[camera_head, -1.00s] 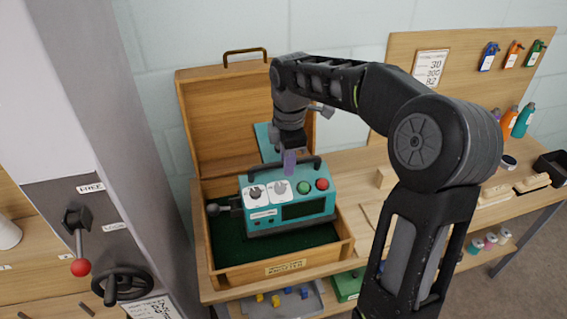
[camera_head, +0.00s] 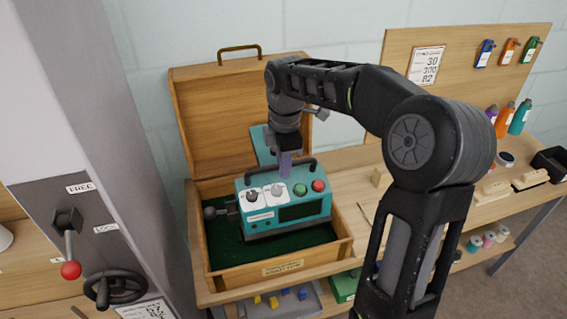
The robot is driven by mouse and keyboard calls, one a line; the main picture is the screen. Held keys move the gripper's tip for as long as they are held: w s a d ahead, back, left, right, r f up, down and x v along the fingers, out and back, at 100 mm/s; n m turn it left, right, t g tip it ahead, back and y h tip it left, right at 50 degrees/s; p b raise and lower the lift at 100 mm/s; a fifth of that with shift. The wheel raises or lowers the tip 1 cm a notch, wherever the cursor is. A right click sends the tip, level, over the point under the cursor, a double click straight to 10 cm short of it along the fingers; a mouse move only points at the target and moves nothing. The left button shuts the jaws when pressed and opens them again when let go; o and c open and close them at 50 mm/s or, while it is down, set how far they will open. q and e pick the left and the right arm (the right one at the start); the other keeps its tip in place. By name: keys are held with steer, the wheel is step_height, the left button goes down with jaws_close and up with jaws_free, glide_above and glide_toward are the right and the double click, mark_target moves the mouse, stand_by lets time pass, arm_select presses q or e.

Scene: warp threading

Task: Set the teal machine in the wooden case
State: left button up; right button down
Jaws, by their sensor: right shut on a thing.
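The teal machine (camera_head: 284,206) has a black carry handle, white dial plates, and a green and a red button on its top. It is inside the open wooden case (camera_head: 271,273), over the dark green lining, near the right wall. Whether its base touches the lining is hard to tell. My right gripper (camera_head: 285,166) comes down from above and is shut on the machine's handle, with its fingertips partly hidden. My left gripper does not show.
The case lid (camera_head: 240,115) stands open at the back. A grey post with a red-knobbed lever (camera_head: 70,268) and black handwheel (camera_head: 110,286) stands at left. Bottles (camera_head: 520,117) and wooden brushes (camera_head: 530,180) are on the bench at right. A grey tray (camera_head: 310,303) sits below the case.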

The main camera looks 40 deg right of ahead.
mark_target(284, 187)
steer(key=shift+f+b, duration=3.05)
steer(key=shift+f, duration=0.75)
steer(key=shift+r+g+y+p, duration=0.1)
steer(key=shift+g+y+p, duration=0.7)
steer(key=shift+p, duration=3.3)
steer(key=shift+g+p, duration=1.2)
steer(key=shift+p, duration=0.45)
steer(key=shift+s, duration=0.1)
